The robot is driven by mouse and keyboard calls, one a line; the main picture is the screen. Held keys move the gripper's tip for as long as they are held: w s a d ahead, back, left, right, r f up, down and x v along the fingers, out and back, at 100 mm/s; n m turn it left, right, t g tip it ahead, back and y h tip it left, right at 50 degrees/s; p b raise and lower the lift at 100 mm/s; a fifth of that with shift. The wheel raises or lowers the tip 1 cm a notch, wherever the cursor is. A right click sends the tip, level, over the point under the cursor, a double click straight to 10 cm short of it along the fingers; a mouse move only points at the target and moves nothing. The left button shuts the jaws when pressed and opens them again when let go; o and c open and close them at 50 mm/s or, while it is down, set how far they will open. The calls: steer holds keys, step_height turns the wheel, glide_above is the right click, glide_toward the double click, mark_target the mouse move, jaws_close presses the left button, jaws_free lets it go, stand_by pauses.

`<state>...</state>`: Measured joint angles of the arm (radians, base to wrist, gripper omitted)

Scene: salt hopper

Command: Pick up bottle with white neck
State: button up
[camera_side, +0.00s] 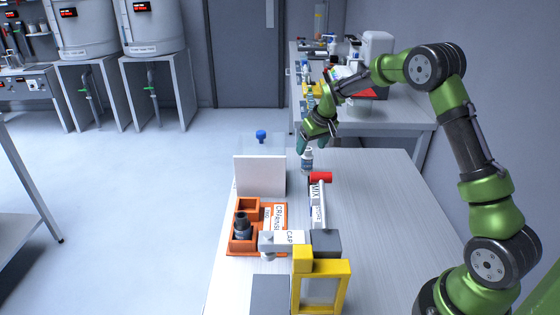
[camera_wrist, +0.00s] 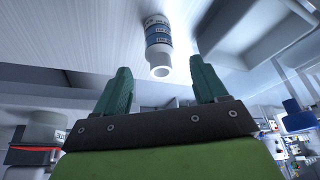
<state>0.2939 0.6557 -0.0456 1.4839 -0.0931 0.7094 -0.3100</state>
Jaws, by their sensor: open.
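A small bottle with a white neck and a blue-and-white label (camera_side: 307,162) stands on the table just below my gripper (camera_side: 315,144) in the side view. In the wrist view the same bottle (camera_wrist: 158,40) has its open white neck toward me. It lies between the lines of my two teal fingers, beyond their tips. My gripper (camera_wrist: 163,78) is open and empty, with clear gaps on both sides of the neck. The side view does not show clearly how far the fingertips are from the neck.
An orange tray (camera_side: 248,206) holds a dark bottle (camera_side: 241,226). Nearby are a white panel (camera_side: 259,176), a red-ended part (camera_side: 320,177), a grey CAP fixture (camera_side: 326,243) and a yellow frame (camera_side: 298,283). The table's right side (camera_side: 385,205) is clear. A cluttered bench stands behind.

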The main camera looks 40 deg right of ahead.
mark_target(308, 155)
steer(key=x, duration=0.5)
steer(key=c, duration=1.1)
steer(key=shift+c, duration=0.5)
steer(key=shift+r, duration=0.15)
